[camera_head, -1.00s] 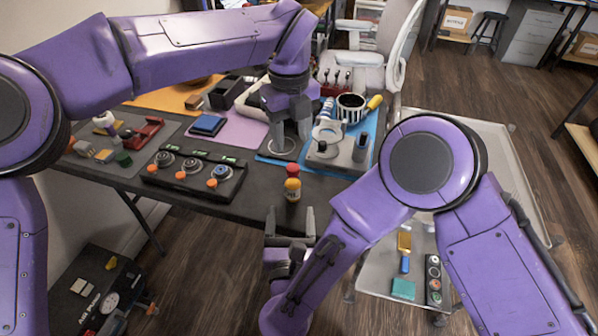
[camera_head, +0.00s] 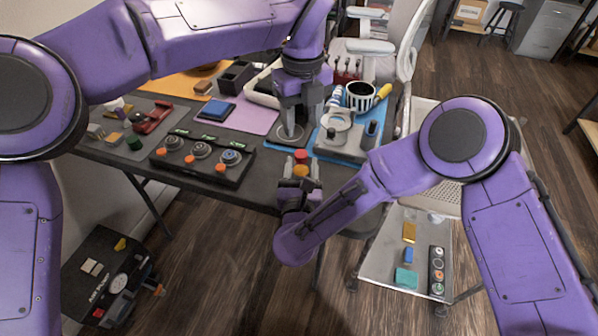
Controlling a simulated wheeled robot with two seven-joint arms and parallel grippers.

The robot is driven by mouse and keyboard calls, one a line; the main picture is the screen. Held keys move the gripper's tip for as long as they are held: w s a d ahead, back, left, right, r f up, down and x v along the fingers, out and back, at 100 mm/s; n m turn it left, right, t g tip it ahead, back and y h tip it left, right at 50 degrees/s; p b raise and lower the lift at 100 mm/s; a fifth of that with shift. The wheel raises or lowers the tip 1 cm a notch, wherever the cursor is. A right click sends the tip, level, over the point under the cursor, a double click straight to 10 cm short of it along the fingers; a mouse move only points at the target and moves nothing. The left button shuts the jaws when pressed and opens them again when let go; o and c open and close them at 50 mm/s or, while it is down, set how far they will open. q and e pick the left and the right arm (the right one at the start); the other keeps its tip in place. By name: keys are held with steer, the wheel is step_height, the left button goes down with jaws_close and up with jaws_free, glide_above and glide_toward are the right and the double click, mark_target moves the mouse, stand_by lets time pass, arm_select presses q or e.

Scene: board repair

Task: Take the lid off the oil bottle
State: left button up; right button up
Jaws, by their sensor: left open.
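The oil bottle (camera_head: 300,171) is a small amber bottle at the table's front edge, with a red lid (camera_head: 301,156) on top. It stands upright. My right gripper (camera_head: 302,168) has one finger on each side of the bottle's body, below the lid. Its fingers hide the lower part of the bottle, and I cannot tell whether they press on it. My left gripper (camera_head: 300,127) is open and points down, behind the bottle, over a dark round pad. It is apart from the lid, and nothing shows between its fingers.
A black panel with several dials (camera_head: 202,155) lies to the left of the bottle. A grey device (camera_head: 342,140) on a blue mat and a striped cup (camera_head: 360,96) stand to the right.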

mark_target(301, 154)
steer(key=shift+a, duration=0.1)
jaws_close()
arm_select(q)
steer(key=m, duration=0.5)
steer(key=shift+m, duration=0.4)
steer(key=m, duration=0.5)
steer(key=shift+m, duration=0.4)
arm_select(e)
steer(key=shift+s, duration=0.1)
arm_select(q)
steer(key=m, duration=0.9)
steer(key=shift+s, duration=0.1)
steer(key=m, duration=0.3)
steer(key=shift+m, duration=0.3)
steer(key=m, duration=0.5)
steer(key=shift+m, duration=0.4)
steer(key=m, duration=0.5)
steer(key=shift+m, duration=0.3)
steer(key=m, duration=0.4)
steer(key=shift+m, duration=0.3)
steer(key=shift+f, duration=0.2)
step_height(301, 154, down, 8)
steer(key=shift+r, duration=0.2)
